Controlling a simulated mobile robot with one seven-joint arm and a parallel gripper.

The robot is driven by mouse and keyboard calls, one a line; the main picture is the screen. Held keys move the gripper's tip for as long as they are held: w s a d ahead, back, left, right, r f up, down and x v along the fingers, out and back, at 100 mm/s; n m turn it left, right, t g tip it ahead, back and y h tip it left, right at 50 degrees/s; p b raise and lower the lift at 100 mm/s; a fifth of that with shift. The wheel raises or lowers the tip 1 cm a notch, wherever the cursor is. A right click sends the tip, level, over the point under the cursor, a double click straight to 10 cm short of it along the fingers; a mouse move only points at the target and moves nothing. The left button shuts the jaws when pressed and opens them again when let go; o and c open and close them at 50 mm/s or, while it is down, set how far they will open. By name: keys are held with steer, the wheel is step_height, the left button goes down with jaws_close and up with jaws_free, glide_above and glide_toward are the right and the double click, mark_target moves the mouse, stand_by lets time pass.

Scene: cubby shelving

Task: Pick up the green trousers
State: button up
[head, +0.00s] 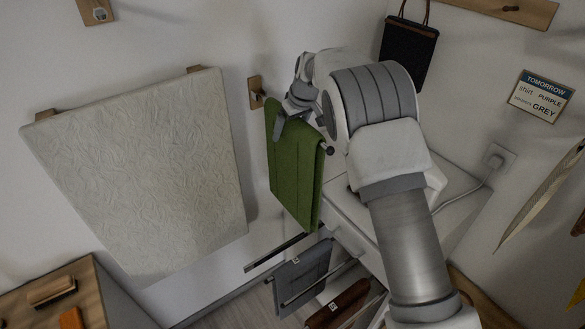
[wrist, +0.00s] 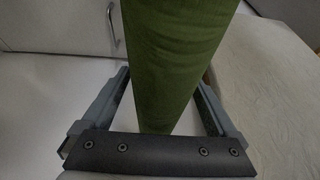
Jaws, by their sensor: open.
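The green trousers (head: 293,170) hang folded over a bar in the middle of the head view, beside the wall. My gripper (head: 288,108) is at their upper edge. In the wrist view the green trousers (wrist: 172,60) fill the middle and pass between the two fingers of my gripper (wrist: 160,105). The fingers stand apart, one on each side of the cloth, and the gripper is open. My arm hides part of the bar and the area right of the trousers.
A pale padded board (head: 145,170) hangs on the left. Grey trousers (head: 302,275) and a brown garment (head: 337,305) hang below. A white cabinet (head: 350,215) stands behind my arm. A black bag (head: 408,50) and a sign (head: 541,97) are on the wall at right.

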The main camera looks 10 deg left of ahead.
steer(key=shift+f+b, duration=0.25)
steer(key=shift+b, duration=0.05)
stand_by(0.4)
jaws_close()
stand_by(0.3)
steer(key=shift+r, duration=0.1)
